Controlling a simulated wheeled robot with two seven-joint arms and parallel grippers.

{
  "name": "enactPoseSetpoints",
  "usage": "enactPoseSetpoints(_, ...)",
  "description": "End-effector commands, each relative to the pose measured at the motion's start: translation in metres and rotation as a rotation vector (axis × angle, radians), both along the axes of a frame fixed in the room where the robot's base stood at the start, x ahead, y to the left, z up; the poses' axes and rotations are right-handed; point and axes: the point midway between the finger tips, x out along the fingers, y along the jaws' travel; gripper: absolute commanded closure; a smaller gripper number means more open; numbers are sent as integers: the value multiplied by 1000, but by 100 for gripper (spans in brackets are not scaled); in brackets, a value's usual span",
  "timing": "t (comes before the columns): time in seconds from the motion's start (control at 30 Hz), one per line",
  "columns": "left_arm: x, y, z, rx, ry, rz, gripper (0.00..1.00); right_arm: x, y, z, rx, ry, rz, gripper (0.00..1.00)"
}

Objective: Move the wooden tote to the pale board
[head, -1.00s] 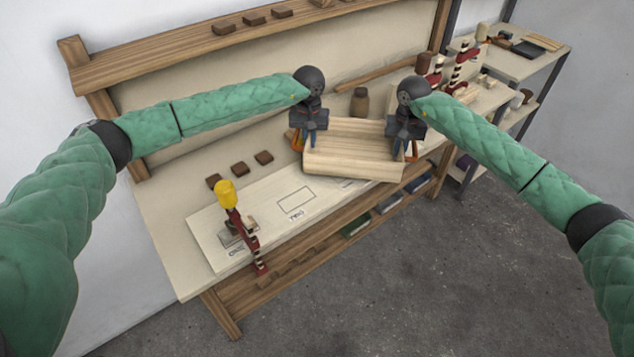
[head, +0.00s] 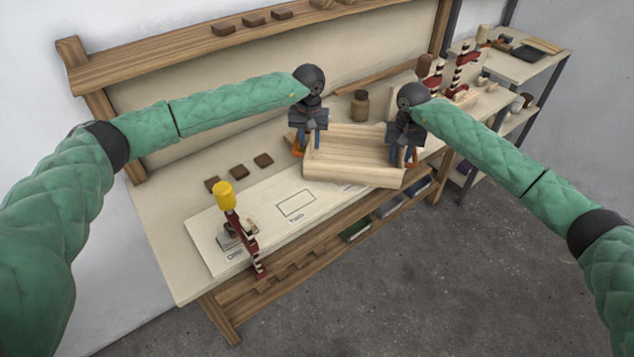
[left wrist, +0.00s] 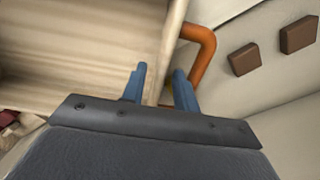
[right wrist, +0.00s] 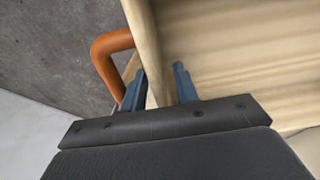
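The wooden tote (head: 350,172) is an open pale box with an orange handle at each end, at the bench's middle right in the head view. My left gripper (head: 299,147) is at its left end and my right gripper (head: 406,156) at its right end. In the left wrist view my fingers (left wrist: 160,88) straddle one end wall beside an orange handle (left wrist: 204,45). In the right wrist view my fingers (right wrist: 158,85) straddle the other end wall. The pale board (head: 262,216), with a printed rectangle, lies left of the tote, which hides its right end.
A red clamp with a yellow handle (head: 223,189) stands at the board's left end. Brown blocks (head: 237,171) lie behind the board. A brown jar (head: 360,103) stands behind the tote. More red clamps (head: 462,70) stand to the right. The board's middle is clear.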

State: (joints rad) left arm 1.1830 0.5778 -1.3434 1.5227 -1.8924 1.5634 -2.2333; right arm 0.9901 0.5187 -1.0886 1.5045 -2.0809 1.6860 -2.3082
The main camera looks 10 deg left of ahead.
Motion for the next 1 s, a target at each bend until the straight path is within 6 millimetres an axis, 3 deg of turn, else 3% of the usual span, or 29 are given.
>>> enactPoseSetpoints(0.3, 1, 0, 62, 0, -3, 0, 70, 0, 0, 0, 0, 0, 0, 70)
enactPoseSetpoints(0.5, 1, 0, 88, 1, -2, 0, 70, 0, 0, 0, 0, 0, 0, 70)
enactPoseSetpoints(0.77, 0, 0, 97, 0, 0, 0, 70, 1, 0, 7, 0, -2, 0, 70)
enactPoseSetpoints(1.0, 0, 0, 97, 0, 0, 0, 70, 2, -1, 47, 0, -4, 0, 70)
